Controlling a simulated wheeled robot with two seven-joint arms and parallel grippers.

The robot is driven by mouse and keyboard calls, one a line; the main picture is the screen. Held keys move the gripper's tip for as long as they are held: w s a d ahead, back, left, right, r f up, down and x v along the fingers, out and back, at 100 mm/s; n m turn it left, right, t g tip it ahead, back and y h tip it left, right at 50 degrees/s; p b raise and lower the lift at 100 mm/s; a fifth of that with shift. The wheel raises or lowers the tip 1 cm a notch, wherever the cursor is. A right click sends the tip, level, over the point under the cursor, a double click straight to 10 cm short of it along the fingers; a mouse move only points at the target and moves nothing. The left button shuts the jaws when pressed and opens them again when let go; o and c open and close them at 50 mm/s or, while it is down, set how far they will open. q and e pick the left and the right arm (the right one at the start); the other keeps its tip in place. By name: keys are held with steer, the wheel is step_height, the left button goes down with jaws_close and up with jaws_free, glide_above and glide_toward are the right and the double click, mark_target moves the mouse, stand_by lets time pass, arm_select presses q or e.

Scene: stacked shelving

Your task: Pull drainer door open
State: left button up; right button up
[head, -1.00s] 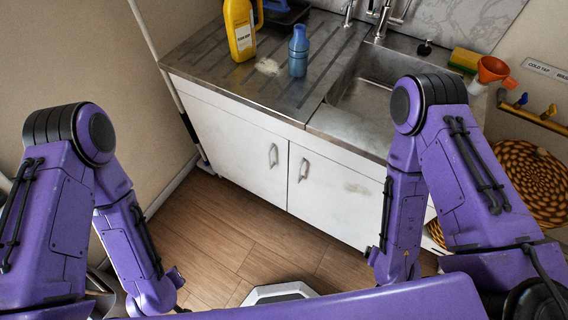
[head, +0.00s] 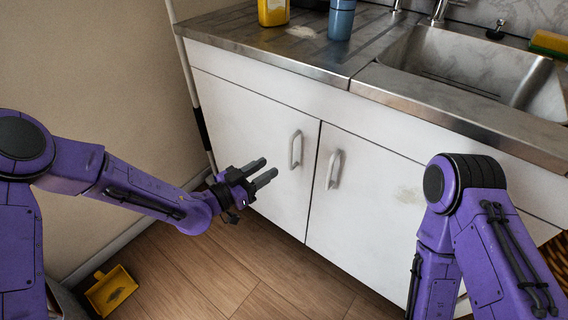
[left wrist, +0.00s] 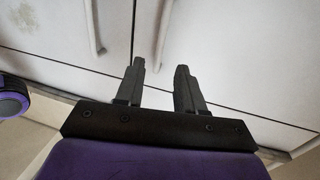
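The drainer door (head: 250,135) is the white left-hand cupboard door under the steel drainer. It is shut, with a pale vertical bar handle (head: 295,150) near its right edge. My left gripper (head: 266,168) is to the left of this handle and slightly lower, apart from it, with dark fingers spread and nothing between them. The left wrist view looks turned over; there the fingers (left wrist: 160,66) point towards the drainer door's handle (left wrist: 163,36). My right gripper is out of view.
The sink-side door, also shut, has its own handle (head: 334,170) close by. The steel worktop edge (head: 270,58) overhangs above. A yellow dustpan (head: 112,291) lies on the wooden floor at lower left. A blue bottle (head: 341,20) stands on the drainer.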

arm_select(q)
steer(key=x, duration=0.7)
steer(key=shift+d+b, duration=0.2)
steer(key=shift+b, duration=0.1)
steer(key=shift+w+f, duration=0.1)
jaws_close()
